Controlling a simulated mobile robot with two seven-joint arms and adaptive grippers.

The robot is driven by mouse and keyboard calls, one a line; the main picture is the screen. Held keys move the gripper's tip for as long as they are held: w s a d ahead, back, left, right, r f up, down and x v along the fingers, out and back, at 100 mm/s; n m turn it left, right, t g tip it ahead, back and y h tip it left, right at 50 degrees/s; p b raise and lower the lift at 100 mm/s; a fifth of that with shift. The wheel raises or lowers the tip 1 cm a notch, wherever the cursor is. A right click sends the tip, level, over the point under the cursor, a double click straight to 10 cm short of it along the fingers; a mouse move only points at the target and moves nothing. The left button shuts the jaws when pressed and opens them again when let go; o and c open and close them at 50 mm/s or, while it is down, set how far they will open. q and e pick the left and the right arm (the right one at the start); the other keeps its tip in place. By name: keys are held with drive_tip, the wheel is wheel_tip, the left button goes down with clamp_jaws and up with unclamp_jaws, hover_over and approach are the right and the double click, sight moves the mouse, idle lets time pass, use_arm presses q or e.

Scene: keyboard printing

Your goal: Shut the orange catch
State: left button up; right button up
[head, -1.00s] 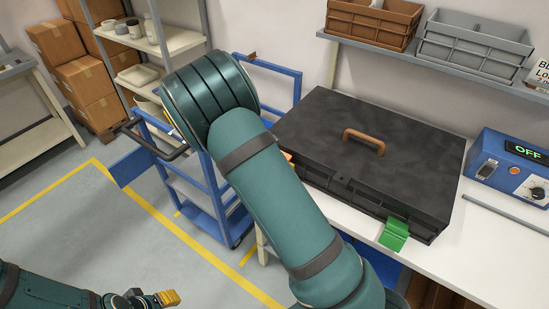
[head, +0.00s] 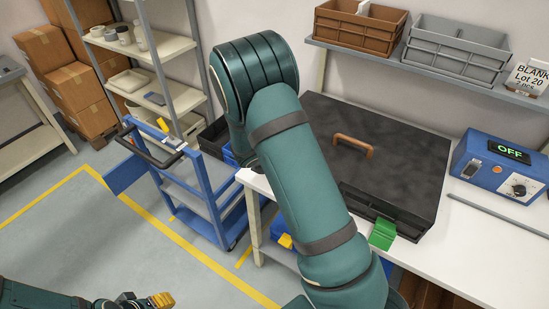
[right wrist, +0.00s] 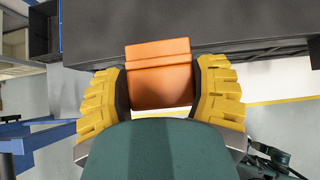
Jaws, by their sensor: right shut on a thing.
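In the right wrist view, the orange catch (right wrist: 158,58) sits at the edge of the black case (right wrist: 230,20), its upper part against the case. My right gripper (right wrist: 160,85) has its yellow fingers on both sides of the catch and is shut on it. In the head view the closed dark case (head: 400,165) lies on the white bench, with a brown handle on its lid. A green catch (head: 383,235) is at its front right. My right arm hides the orange catch and right gripper there. My left gripper (head: 160,300) is low at the left, away from the case; its opening is unclear.
A blue control box (head: 500,165) reading OFF stands right of the case. Brown (head: 360,27) and grey (head: 455,50) bins sit on the shelf above. A blue cart (head: 190,190) stands left of the bench. The floor at left is open.

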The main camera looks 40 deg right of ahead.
drive_tip(key=shift+s+d, duration=0.1)
drive_tip(key=shift+d, duration=0.05)
drive_tip(key=o, duration=1.3)
drive_tip(key=shift+d, duration=0.1)
drive_tip(key=shift+o, duration=0.2)
drive_tip(key=shift+a+r, duration=0.25)
drive_tip(key=shift+a, duration=0.15)
drive_tip(key=v, duration=1.1)
drive_tip(key=shift+o, duration=0.3)
drive_tip(key=shift+s, duration=0.15)
